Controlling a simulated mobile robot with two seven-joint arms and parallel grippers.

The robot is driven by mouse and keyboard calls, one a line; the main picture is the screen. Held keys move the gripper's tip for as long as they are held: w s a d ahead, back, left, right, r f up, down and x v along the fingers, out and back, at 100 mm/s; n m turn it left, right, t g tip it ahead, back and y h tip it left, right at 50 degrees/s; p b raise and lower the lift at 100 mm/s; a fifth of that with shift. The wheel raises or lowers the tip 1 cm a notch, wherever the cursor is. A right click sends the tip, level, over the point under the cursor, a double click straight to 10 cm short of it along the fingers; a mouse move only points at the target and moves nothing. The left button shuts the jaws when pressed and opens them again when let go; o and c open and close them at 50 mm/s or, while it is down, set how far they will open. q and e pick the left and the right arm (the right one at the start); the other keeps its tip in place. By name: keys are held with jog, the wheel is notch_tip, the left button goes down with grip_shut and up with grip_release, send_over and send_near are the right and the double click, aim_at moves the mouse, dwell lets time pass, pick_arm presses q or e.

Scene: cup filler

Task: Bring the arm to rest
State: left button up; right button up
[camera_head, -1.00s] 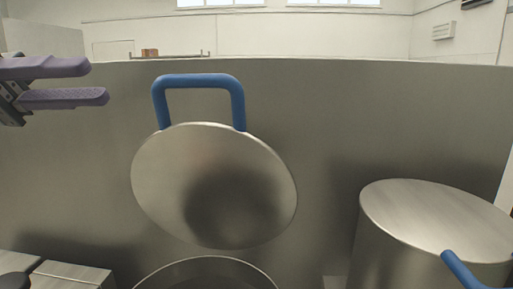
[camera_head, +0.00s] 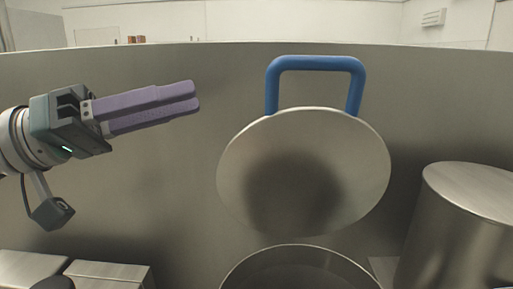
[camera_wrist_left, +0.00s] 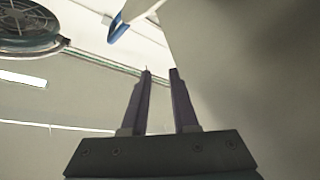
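My left arm comes in from the left in the head view. Its gripper (camera_head: 196,96) has two purple fingers and is empty, in front of the metal wall and left of the round lid. The fingers look close together there, but the left wrist view shows a narrow gap between the fingertips (camera_wrist_left: 159,71), so it is partly open. The raised metal lid (camera_head: 303,170) with its blue handle (camera_head: 316,63) stands tilted up behind an open round pot (camera_head: 300,250). The gripper is apart from both. My right gripper is not in view.
A closed metal cylinder (camera_head: 455,235) stands at the right. Metal boxes (camera_head: 105,270) sit at the lower left, below my arm. The metal wall (camera_head: 440,100) runs behind everything. A blue part (camera_wrist_left: 118,29) shows near the top of the left wrist view.

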pick_arm(q)
jog(key=w+d+f+n+t+y, duration=0.2)
jog(key=d+f+n+t+y, duration=0.2)
jog(key=f+n+t+y, duration=0.35)
jog(key=s+a+f+y, duration=0.5)
jog(key=f+y, duration=0.2)
jog(key=y, duration=0.1)
jog(key=s+a+f+m+g+y, duration=0.1)
jog(key=s+a+f+g, duration=0.2)
jog(key=s, duration=0.4)
jog(key=s+a+f+m+g+y, duration=0.1)
jog(key=s+a+f+g, duration=0.15)
jog(key=s, duration=0.55)
jog(key=s+a+f+m+g+y, duration=0.1)
jog(key=s+a+f+g+y, duration=0.2)
jog(key=s, duration=0.4)
notch_tip(320, 180, up, 22)
jog(key=g+h+p, duration=0.1)
jog(key=p, duration=2.1)
jog(key=shift+s+d, duration=0.15)
jog(key=shift+s, duration=0.15)
